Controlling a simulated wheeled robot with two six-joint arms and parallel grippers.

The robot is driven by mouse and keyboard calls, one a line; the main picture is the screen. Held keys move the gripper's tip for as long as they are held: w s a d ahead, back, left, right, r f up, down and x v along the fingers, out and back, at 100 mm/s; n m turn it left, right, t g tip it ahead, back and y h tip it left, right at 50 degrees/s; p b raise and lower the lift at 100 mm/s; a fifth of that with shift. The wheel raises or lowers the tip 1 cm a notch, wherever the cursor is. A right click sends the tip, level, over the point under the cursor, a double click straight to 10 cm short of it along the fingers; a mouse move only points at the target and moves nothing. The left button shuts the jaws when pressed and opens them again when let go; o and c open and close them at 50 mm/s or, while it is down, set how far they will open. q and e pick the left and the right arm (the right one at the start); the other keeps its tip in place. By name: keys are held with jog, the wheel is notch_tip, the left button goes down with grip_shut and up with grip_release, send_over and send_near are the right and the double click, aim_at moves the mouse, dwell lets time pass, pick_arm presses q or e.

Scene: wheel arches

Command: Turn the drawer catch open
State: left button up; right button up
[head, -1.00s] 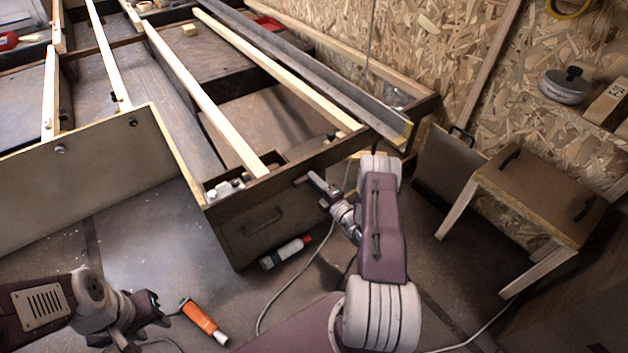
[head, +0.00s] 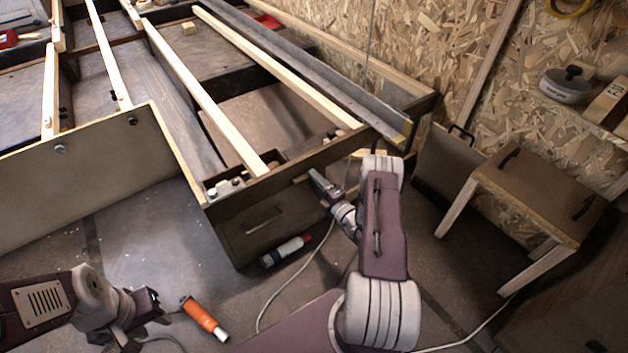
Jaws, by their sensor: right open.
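The brown drawer front (head: 285,232) is at the front right corner of the wooden frame, with a handle (head: 264,220) on its face.
A white and red bottle (head: 285,252) lies on the floor below the drawer. An orange tube (head: 205,320) lies near my left gripper. A grey cable runs across the floor. A small brown table (head: 535,195) stands at the right by the chipboard wall.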

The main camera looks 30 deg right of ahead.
jog(key=s+p, duration=0.3)
jog(key=s, duration=0.5)
jog(key=shift+s+d+p, duration=0.2)
jog(key=shift+d+p, duration=0.1)
